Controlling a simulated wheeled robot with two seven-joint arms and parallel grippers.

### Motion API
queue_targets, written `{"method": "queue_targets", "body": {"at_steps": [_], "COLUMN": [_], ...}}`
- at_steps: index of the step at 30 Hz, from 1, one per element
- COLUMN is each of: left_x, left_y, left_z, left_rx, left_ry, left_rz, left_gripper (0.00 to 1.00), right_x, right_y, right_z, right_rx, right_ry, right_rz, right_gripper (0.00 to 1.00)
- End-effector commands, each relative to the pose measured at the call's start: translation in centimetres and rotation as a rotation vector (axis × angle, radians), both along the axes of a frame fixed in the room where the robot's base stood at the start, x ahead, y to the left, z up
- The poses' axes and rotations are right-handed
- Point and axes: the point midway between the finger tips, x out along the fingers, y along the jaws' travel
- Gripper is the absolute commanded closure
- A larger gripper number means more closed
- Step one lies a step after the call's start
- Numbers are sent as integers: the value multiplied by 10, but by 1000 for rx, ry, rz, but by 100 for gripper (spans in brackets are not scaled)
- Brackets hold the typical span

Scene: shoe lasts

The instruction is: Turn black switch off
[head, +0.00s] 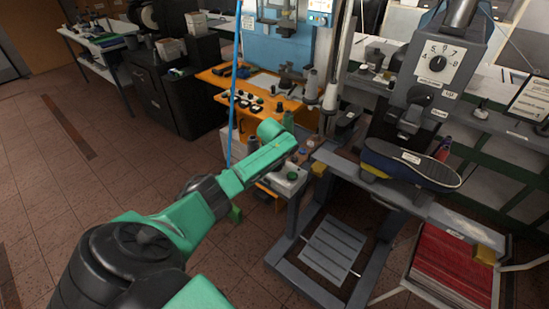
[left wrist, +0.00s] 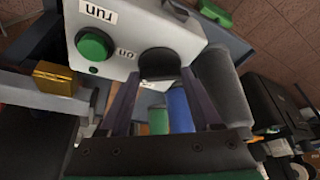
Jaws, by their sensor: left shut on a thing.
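The black switch (left wrist: 160,64) is a round dark knob on the face of a light grey control box (left wrist: 135,35). The box shows upside down in the left wrist view, with "run" and "on" labels and a green button (left wrist: 94,46) beside the switch. My left gripper (left wrist: 160,78) has its two fingers on either side of the switch and is shut on it. In the head view the control box (head: 289,184) sits at the left end of the grey machine frame, beside my green arm, and the switch is hidden. My right gripper is not in view.
The grey machine (head: 437,70) with a numbered dial stands to the right, with a blue shoe (head: 395,160) on its frame. An orange bench (head: 222,82) with knobs stands behind the box. A blue hose (head: 233,90) hangs near my arm. The tiled floor at left is clear.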

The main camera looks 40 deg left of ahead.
Motion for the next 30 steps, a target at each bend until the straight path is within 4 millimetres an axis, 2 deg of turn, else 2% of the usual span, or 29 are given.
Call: {"method": "queue_targets", "body": {"at_steps": [8, 14, 20, 30], "left_x": [2, 3, 5, 6], "left_y": [-2, -3, -3, -3], "left_z": [-2, -4, -7, -9], "left_rx": [-2, -1, 0, 0], "left_ry": [-1, -3, -3, -6], "left_rz": [262, 453, 641, 907], "left_gripper": [91, 91, 91, 91], "right_x": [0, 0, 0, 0], "right_y": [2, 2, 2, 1], "right_z": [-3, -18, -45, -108], "right_rx": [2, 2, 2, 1], "right_ry": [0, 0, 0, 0], "right_rz": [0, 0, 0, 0], "right_gripper": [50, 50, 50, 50]}}
